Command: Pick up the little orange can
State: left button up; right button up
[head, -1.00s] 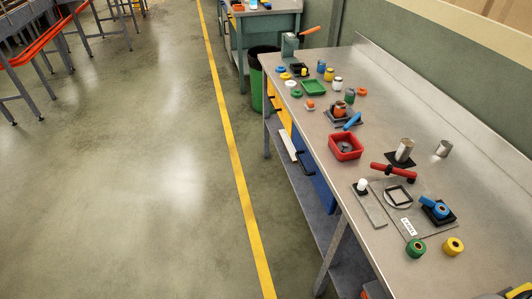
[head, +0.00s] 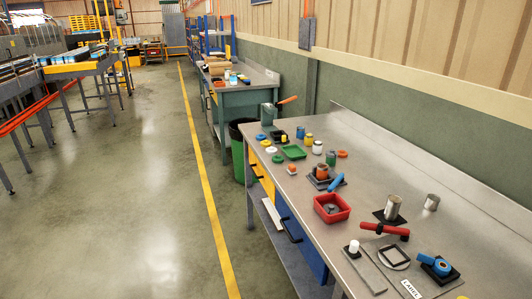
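Several small orange things lie on the long metal workbench (head: 400,170) at the right. An orange can-like piece (head: 321,172) sits in a dark square holder (head: 322,184) near the middle of the bench. A smaller orange piece (head: 292,169) lies to its left, on a pale base. An orange ring-like piece (head: 342,154) lies behind. They are too small for me to tell surely which one is the little orange can. Neither of my grippers is in view.
Open floor (head: 130,200) lies left of the yellow line (head: 205,180).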

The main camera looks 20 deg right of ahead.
aim_at(323, 168)
jog(key=z, duration=0.3)
jog(key=i+j+z, duration=0.15)
jog(key=i+z, duration=0.25)
jog(key=i+j+z, duration=0.15)
jog(key=z, duration=0.3)
jog(key=i+j+z, duration=0.15)
jog(key=j+z, duration=0.25)
